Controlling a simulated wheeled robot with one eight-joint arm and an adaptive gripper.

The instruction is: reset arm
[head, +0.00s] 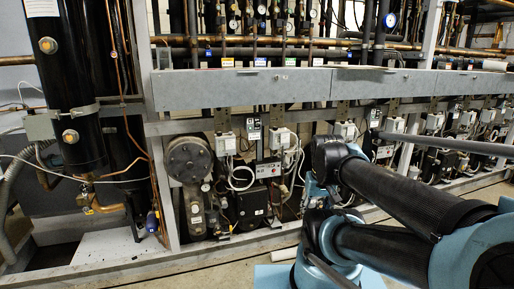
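My arm, with black tubular links and teal joints, reaches in from the lower right of the head view and folds back on itself in front of the rack. Its joints near the picture's centre stand in front of the lower row of compressors. My gripper cannot be made out in this view, so its fingers and anything in them are not shown.
The compressor rack (240,90) spans the view behind my arm, with gauges and pipes above and a grey compressor (188,160) below. A tall black cylinder (65,80) stands at the left. Bare floor (210,262) shows in front of the rack.

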